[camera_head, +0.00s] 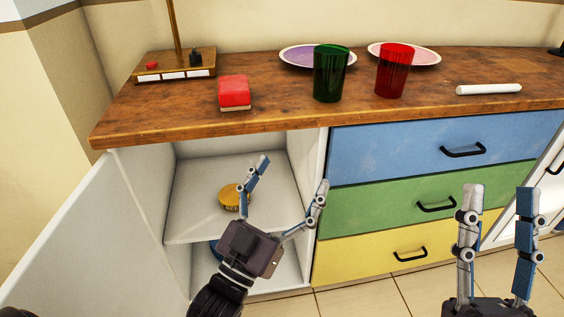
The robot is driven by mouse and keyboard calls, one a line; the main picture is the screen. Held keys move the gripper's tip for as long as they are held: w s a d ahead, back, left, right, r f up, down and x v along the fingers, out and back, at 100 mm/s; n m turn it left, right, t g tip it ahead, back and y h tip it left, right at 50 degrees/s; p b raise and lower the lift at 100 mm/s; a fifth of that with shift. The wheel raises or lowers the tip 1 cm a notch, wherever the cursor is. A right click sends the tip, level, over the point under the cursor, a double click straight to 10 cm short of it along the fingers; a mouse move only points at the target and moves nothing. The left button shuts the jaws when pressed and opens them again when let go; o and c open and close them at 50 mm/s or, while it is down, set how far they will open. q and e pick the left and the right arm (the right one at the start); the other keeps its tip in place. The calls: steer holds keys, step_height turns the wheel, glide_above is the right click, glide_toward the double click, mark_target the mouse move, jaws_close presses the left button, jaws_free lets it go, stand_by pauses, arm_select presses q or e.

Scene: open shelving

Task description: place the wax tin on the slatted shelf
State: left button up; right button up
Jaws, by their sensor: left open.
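A round orange-yellow tin (231,197), which looks like the wax tin, rests on the white inner shelf (190,222) of the open cabinet. My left gripper (293,172) is open in front of the cabinet opening. Its left finger overlaps the right side of the tin in the picture; I cannot tell whether it touches. Nothing shows between its fingers. My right gripper (500,189) is open and empty in front of the drawers at the right. I cannot make out a slatted shelf.
The wooden counter (190,113) holds a red sponge-like block (234,92), a green cup (331,75), a red cup (393,72), two plates and a white stick (489,89). The cabinet door (85,235) stands open at left.

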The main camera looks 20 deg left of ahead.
arm_select(q)
steer(key=s+d+r+t+h, duration=0.2)
steer(key=s+r+t+h, duration=0.1)
steer(key=s+r, duration=0.5)
step_height(320, 180, up, 3)
steer(key=shift+s+d+r+m+t+h, duration=0.15)
steer(key=shift+s+d+m+t+h, duration=0.15)
steer(key=shift+d+m+t, duration=0.1)
